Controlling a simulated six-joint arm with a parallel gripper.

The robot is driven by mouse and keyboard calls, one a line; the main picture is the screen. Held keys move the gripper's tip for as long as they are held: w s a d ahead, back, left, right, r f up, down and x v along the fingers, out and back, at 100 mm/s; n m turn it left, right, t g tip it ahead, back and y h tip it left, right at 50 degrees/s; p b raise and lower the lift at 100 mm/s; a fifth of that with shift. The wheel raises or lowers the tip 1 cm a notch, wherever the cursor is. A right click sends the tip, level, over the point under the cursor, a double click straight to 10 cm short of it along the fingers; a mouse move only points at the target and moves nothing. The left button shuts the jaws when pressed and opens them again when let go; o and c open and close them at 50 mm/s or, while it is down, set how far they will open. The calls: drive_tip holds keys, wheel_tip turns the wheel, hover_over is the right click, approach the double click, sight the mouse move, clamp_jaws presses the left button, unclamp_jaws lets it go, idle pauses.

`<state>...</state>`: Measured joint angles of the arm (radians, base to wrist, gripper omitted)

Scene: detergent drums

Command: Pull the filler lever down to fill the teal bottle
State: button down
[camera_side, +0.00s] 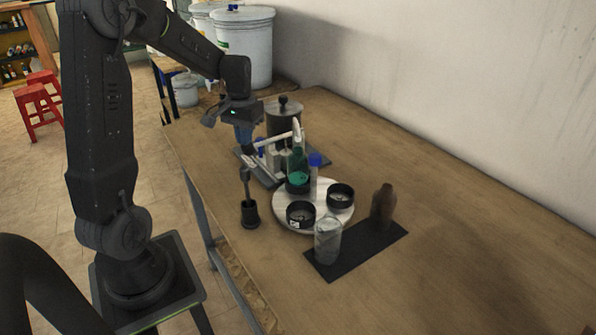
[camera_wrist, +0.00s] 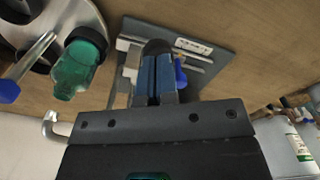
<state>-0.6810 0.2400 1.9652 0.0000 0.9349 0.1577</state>
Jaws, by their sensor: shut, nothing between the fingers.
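The teal bottle (camera_side: 298,172) stands upright in a dark holder on the round white turntable (camera_side: 325,218), beside the filler. In the wrist view the teal bottle (camera_wrist: 80,65) is at the upper left. The filler has a grey base plate, a metal tank (camera_side: 284,119) and a pale lever arm (camera_side: 277,139). A blue part (camera_side: 260,146) sits at the lever's near end. My gripper (camera_side: 245,148) points down there, its blue fingers shut and empty. In the wrist view my gripper (camera_wrist: 158,62) is over the base plate (camera_wrist: 200,40), beside the blue part (camera_wrist: 180,75); contact is unclear.
The turntable also carries black cups (camera_side: 300,213) and a blue-capped tube (camera_side: 315,175). A black mat (camera_side: 357,248) holds a clear jar (camera_side: 328,240) and a brown bottle (camera_side: 384,205). A black pot (camera_side: 250,214) with a handled tool stands left. The table's right side is clear.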

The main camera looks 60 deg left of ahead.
drive_tip(key=shift+w+r, duration=0.25)
drive_tip(key=shift+r, duration=0.55)
drive_tip(key=shift+w+r, duration=0.25)
drive_tip(key=shift+r, duration=3.75)
drive_tip(key=s+d+r+m+t, duration=0.1)
drive_tip(key=s+d+r+m, duration=0.1)
drive_tip(key=d, duration=0.5)
drive_tip(key=s+d+r+m+t, duration=0.1)
drive_tip(key=s+d, duration=0.1)
drive_tip(key=d, duration=0.6)
drive_tip(key=s+d+f+m+t, duration=0.2)
drive_tip(key=s+d+m+t, duration=0.1)
drive_tip(key=s+d, duration=0.6)
drive_tip(key=shift+d+t, duration=0.3)
drive_tip(key=shift+d, duration=0.15)
